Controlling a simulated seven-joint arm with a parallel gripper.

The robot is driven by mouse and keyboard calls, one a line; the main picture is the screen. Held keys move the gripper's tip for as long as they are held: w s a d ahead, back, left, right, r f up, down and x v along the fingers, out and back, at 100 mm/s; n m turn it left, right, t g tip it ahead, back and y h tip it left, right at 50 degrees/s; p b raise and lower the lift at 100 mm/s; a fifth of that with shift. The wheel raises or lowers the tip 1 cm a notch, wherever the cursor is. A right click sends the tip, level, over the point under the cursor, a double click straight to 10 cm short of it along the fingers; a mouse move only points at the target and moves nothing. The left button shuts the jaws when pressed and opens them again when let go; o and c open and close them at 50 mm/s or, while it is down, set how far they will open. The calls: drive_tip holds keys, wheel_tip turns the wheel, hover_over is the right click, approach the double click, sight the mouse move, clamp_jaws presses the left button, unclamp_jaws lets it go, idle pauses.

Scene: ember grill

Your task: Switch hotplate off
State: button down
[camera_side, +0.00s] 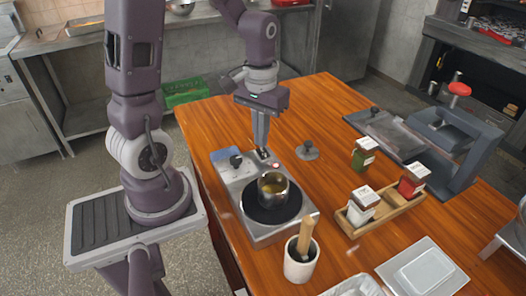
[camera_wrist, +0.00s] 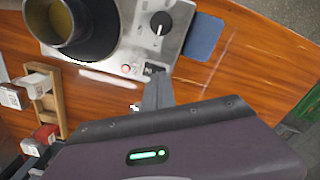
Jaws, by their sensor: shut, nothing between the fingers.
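The hotplate (camera_side: 239,178) is a silver unit with a round black plate, on the wooden table. A metal pot (camera_side: 273,186) with yellowish contents stands on the black plate; it also shows in the wrist view (camera_wrist: 62,22). The hotplate's panel has a black knob (camera_wrist: 160,22), a lit red light (camera_wrist: 125,69) and a small dark switch (camera_wrist: 152,69). My gripper (camera_side: 262,148) is shut and empty, pointing down at the panel's edge by the switch. In the wrist view its fingertips (camera_wrist: 158,78) are right at the switch; I cannot tell whether they touch it.
A blue pad (camera_wrist: 204,36) lies beside the knob. A dark weight-like object (camera_side: 307,151) stands right of the gripper. A wooden rack (camera_side: 385,212) holds shakers, and a mortar with pestle (camera_side: 301,262) stands in front. The table behind the gripper is clear.

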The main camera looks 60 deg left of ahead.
sight(261, 150)
drive_tip(key=shift+f, duration=0.75)
drive_tip(key=shift+r, duration=3.45)
drive_tip(key=s+d+r+m+t, duration=0.5)
drive_tip(key=s+d+r, duration=0.3)
drive_tip(key=s+d, duration=0.2)
drive_tip(key=shift+d+r+m+t, duration=0.2)
drive_tip(key=shift+d+m+t, duration=0.1)
drive_tip(key=shift+m, duration=0.2)
